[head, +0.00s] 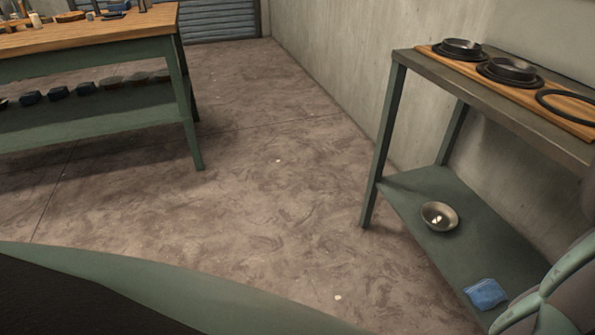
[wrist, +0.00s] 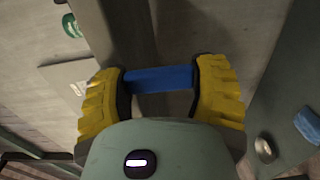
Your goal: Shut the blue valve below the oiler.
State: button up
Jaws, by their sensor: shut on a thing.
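In the wrist view my gripper (wrist: 160,69), with two yellow ridged pads, is shut on the blue valve's handle (wrist: 158,80). The handle shows as a straight blue bar lying crosswise between the pads. The pads cover both of its ends. The rest of the valve is hidden, so I cannot tell how far it is turned. I cannot make out the oiler in either view. The head view shows neither the gripper nor the valve.
A workbench (head: 90,34) is at left. The floor between is clear.

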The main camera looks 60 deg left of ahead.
jog(key=shift+d, duration=0.1)
jog(key=o, duration=1.3)
jog(key=shift+o, duration=0.2)
jog(key=shift+s, duration=0.2)
jog(key=v, duration=1.1)
jog(key=shift+s, duration=0.35)
jog(key=shift+r, duration=0.1)
